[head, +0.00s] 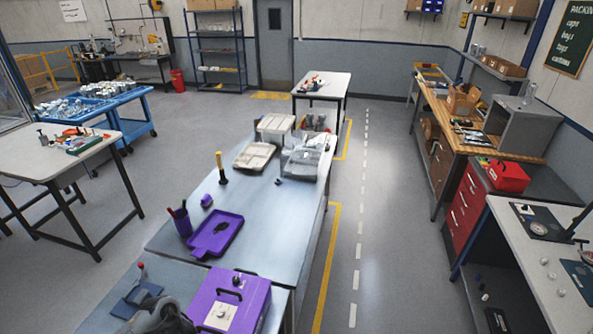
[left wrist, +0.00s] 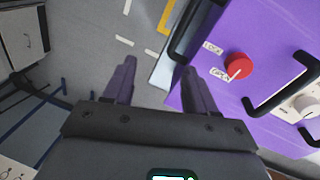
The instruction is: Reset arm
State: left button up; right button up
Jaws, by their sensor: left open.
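My left gripper (left wrist: 157,66) shows in the left wrist view with its two dark purple-grey fingers spread apart. Nothing is between them; the floor and a table edge show beyond. A purple box (left wrist: 205,95) with black handles is to the right of the fingers, apart from them as far as I can tell. It carries a red knob (left wrist: 238,66) beside LOCK and OPEN labels. In the head view the purple box (head: 255,297) stands at the bottom centre. A grey rounded shape at the bottom edge may be part of my left arm. My right gripper is out of view.
The long table (head: 285,225) holds a purple tray (head: 228,228), a purple cup (head: 183,226) of tools, a yellow-handled tool (head: 220,165) and several bins at its far end. A dark fixture with a red-knobbed lever (head: 141,266) stands left of the box. The aisle to the right is clear.

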pick_arm(q)
jog(key=s+d+f+g+h, duration=0.1)
jog(key=s+d+f, duration=0.2)
jog(key=s+d, duration=0.15)
jog(key=s+d+f+g, duration=0.1)
jog(key=s+d+f, duration=0.2)
jog(key=s, duration=0.3)
jog(key=s+d+r+n+t+h+p, duration=0.1)
jog(key=s+d+h, duration=0.2)
jog(key=s+d, duration=0.5)
jog(key=s+d+n+t+h+p, duration=0.15)
jog(key=s+d, duration=0.25)
jog(key=d, duration=0.9)
jog(key=w+a+r+n+t+y, duration=0.2)
jog(key=a+r+n, duration=0.4)
jog(key=a+r, duration=0.3)
jog(key=w+a+r+n+t+y, duration=0.2)
jog(key=a+r+n, duration=0.4)
jog(key=a+r, duration=0.4)
jog(key=shift+w+a+r+n+t+y, duration=0.3)
jog(key=shift+r+t+y, duration=0.4)
jog(key=shift+r, duration=0.7)
